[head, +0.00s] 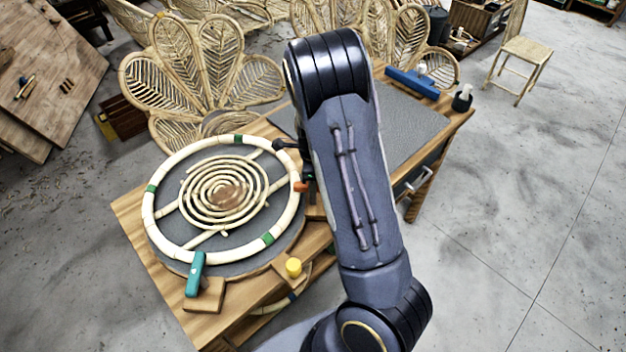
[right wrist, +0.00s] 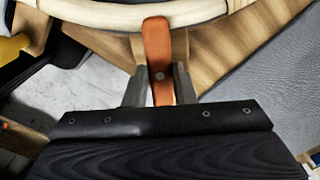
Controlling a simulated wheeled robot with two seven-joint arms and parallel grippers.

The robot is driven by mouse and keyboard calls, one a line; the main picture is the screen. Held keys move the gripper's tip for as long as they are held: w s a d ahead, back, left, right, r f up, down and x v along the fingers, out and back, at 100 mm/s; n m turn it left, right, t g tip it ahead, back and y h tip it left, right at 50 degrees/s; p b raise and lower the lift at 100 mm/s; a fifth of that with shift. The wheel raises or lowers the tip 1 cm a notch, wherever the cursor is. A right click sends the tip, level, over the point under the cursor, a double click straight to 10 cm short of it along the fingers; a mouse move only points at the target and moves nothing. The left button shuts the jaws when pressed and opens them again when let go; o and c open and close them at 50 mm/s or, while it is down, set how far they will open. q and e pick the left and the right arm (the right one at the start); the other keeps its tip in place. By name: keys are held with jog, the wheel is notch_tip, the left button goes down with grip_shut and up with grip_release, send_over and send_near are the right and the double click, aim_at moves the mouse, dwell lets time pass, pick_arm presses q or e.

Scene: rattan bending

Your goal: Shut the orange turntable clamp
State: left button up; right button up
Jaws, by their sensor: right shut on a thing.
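The orange turntable clamp (head: 300,187) shows as a small orange tip at the right edge of the round turntable (head: 165,254) in the head view, partly hidden by my right arm. In the right wrist view the orange clamp (right wrist: 157,45) lies between the two grey fingers of my right gripper (right wrist: 160,82). The gripper is shut on its lever. The lever's far end reaches the pale rattan ring (right wrist: 85,12). In the head view the ring (head: 148,205) lies around a rattan spiral on the turntable. My left gripper is not in view.
A teal clamp (head: 195,272) sits on a wooden block at the turntable's near edge. A yellow-topped knob (head: 293,266) stands on the near side of the wooden bench (head: 128,208). Rattan chair backs (head: 180,60) stand behind. A grey mat (head: 415,125) covers the bench's right part.

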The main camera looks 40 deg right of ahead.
jog(key=o, duration=1)
notch_tip(320, 180, up, 8)
jog(key=shift+f, duration=0.1)
jog(key=s+a+r+n+t+y, duration=0.1)
jog(key=s+a+r+n, duration=0.3)
jog(key=n, duration=0.4)
jog(key=s+a+r+n+t+y, duration=0.1)
jog(key=s+a+r+n+t, duration=0.1)
jog(key=s+a+r+n, duration=0.2)
jog(key=s+a+r+n+t+y, duration=0.1)
jog(key=s+a+r+n, duration=0.3)
jog(key=s+a+n, duration=0.4)
jog(key=shift+s+a+r+n+t+y, duration=0.15)
jog(key=shift+s+n+t, duration=0.25)
jog(key=shift+s+n, duration=0.75)
jog(key=shift+s+n+t+y, duration=0.25)
jog(key=shift+s+n+t, duration=0.15)
jog(key=shift+s+n, duration=0.7)
